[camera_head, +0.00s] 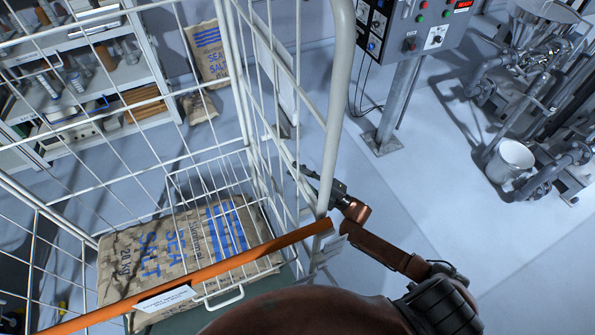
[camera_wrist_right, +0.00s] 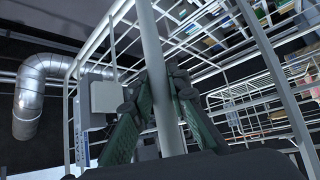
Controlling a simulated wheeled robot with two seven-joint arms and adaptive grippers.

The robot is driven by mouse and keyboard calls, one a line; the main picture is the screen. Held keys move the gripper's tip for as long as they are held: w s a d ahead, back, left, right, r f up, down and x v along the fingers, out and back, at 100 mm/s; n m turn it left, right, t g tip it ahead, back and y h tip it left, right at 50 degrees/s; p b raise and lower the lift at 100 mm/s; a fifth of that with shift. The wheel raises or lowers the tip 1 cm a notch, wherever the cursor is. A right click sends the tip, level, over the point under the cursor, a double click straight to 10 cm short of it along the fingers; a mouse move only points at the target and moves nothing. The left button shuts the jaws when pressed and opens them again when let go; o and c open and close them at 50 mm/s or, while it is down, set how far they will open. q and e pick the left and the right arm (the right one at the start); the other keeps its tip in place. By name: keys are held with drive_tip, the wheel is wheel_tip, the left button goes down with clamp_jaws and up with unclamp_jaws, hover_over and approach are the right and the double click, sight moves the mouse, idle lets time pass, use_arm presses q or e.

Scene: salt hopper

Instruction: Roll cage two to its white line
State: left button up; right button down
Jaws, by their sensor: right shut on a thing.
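A white wire roll cage (camera_head: 338,90) fills the left and middle of the head view. A brown paper sack of sea salt (camera_head: 150,255) lies in its bottom, and an orange bar (camera_head: 240,262) with a paper label crosses its near side. My right gripper (camera_head: 320,183) is at the cage's right near corner post. In the right wrist view its two green-padded fingers (camera_wrist_right: 162,85) are shut around the pale upright post (camera_wrist_right: 152,50). I cannot tell the cage's number. I cannot make out a white line on the floor. My left gripper is not in view.
Shelves (camera_head: 85,85) with jars and boxes stand behind the cage on the left. Another salt sack (camera_head: 208,55) stands by the wall. A control box (camera_head: 415,25) on a post, a white bucket (camera_head: 510,162) and pipework are at the right. Pale floor (camera_head: 430,190) right of the cage is clear.

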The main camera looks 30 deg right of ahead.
drive_tip(key=shift+a, duration=0.1)
idle(0.3)
drive_tip(key=a, duration=0.3)
drive_tip(key=shift+w+a, duration=0.1)
drive_tip(key=c, duration=2.3)
unclamp_jaws()
drive_tip(key=shift+a, duration=0.25)
drive_tip(key=o, duration=0.5)
drive_tip(key=shift+d, duration=0.6)
drive_tip(key=shift+c, duration=0.2)
drive_tip(key=v, duration=1.2)
drive_tip(key=shift+f, duration=0.1)
drive_tip(key=shift+c, duration=0.2)
